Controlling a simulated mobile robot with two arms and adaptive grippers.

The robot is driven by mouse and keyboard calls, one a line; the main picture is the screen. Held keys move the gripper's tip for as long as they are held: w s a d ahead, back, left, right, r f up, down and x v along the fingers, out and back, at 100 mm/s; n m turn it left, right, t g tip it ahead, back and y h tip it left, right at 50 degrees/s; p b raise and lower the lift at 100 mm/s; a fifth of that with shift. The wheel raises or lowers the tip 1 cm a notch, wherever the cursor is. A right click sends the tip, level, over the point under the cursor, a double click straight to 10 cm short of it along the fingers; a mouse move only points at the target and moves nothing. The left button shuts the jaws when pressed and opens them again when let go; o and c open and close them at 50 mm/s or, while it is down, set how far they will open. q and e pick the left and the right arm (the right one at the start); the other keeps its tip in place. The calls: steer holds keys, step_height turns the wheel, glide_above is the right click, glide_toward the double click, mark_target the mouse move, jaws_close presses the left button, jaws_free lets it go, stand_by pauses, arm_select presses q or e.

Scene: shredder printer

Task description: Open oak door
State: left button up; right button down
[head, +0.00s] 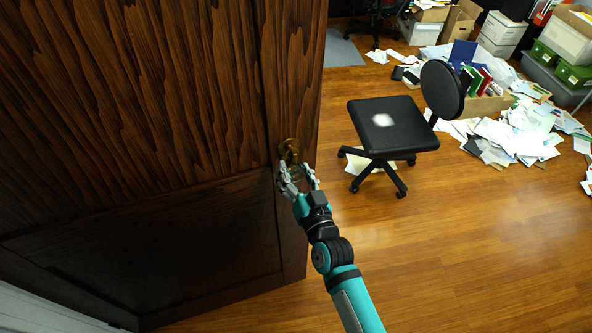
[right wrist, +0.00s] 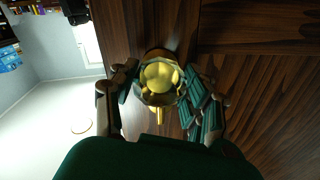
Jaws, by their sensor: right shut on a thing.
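The oak door (head: 150,110) is dark brown wood and fills the left of the head view. It stands ajar, with the room showing past its right edge. Its brass knob (head: 289,148) is near that edge. My right gripper (head: 298,180) is at the knob, with its fingers around it. In the right wrist view the gold knob (right wrist: 160,78) lies between the fingers of my right gripper (right wrist: 160,95), which is shut on it. The door's wood (right wrist: 260,90) shows behind. My left gripper is not in view.
A black office chair (head: 393,124) stands on the wood floor beyond the door's edge. Scattered papers (head: 510,135), binders and boxes (head: 565,38) lie at the back right. The floor (head: 470,250) at the lower right is clear.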

steer(key=shift+w+r, duration=0.1)
steer(key=shift+w, duration=0.05)
steer(key=c, duration=0.6)
jaws_free()
steer(key=v, duration=1.2)
